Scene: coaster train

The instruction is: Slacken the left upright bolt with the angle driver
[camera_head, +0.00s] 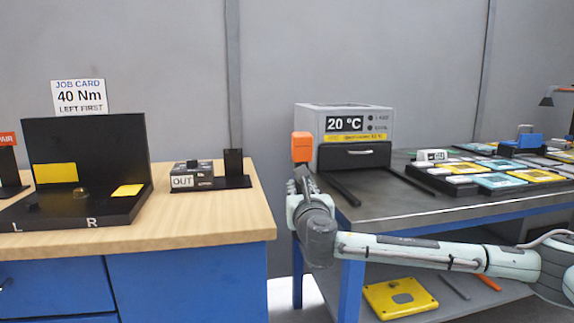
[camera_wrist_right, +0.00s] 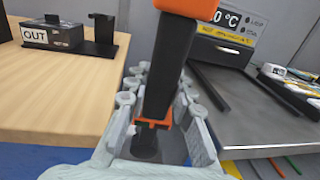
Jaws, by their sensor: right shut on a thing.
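My right gripper (camera_head: 302,185) is shut on the angle driver, an orange and black tool held upright. Its orange head (camera_head: 302,147) rises above the fingers; in the right wrist view its black handle (camera_wrist_right: 168,75) stands between them. The gripper is in front of the gap between the wooden bench and the grey table. The black fixture (camera_head: 125,150) stands on the bench at the left, marked L and R. A small brass bolt-like part (camera_head: 81,191) sits on its base, and a small dark knob (camera_head: 32,208) is near the L. My left gripper is out of view.
A box marked OUT (camera_head: 190,176) and a black stand (camera_head: 233,165) are on the wooden bench (camera_head: 225,222). A job card (camera_head: 79,97) reads 40 Nm, left first. The grey table holds an oven-like unit (camera_head: 345,122) and several coloured tiles. The bench's front right is clear.

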